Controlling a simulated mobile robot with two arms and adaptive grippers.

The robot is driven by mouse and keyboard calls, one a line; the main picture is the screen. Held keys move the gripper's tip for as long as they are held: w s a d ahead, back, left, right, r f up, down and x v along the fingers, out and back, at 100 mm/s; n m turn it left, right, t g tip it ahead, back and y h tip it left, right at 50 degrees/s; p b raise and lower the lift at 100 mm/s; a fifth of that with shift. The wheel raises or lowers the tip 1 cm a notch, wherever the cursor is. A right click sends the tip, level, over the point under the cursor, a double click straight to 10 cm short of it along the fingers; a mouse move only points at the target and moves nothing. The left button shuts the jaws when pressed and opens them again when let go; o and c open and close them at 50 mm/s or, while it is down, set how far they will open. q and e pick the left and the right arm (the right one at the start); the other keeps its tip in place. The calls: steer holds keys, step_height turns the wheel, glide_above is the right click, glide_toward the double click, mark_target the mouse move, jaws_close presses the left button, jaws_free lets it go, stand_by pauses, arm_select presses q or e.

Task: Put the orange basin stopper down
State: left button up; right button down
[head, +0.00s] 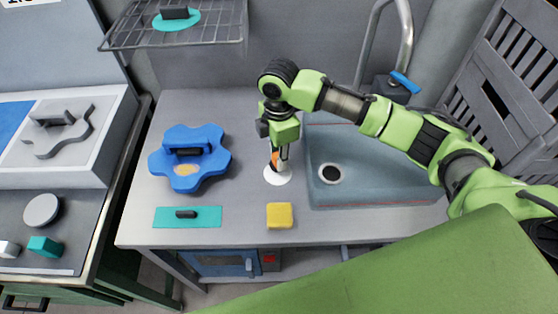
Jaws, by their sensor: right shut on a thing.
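My right gripper (280,156) comes in from the right and points down over the counter, left of the basin. It is shut on the orange basin stopper (275,160), of which only a small orange part shows between and beside the fingers. Directly below is a white round patch (279,178) on the counter; I cannot tell whether the stopper touches it. The grey-blue basin (390,188) lies to the right, with a dark drain hole ringed in white (330,174). My left gripper is out of view.
On the counter (240,232) are a blue lobed piece with a handle (211,167), a teal plate with a black handle (207,217) and a yellow block (280,215). A wire rack (130,38) hangs above at the left. A tap (407,40) rises behind the basin.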

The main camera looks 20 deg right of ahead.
step_height(320, 180, down, 2)
steer(key=shift+s+f+p, duration=0.1)
steer(key=shift+p, duration=0.3)
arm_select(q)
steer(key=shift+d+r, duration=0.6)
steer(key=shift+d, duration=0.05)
arm_select(e)
steer(key=shift+f, duration=0.2)
steer(key=c, duration=1.8)
jaws_free()
steer(key=shift+f, duration=0.15)
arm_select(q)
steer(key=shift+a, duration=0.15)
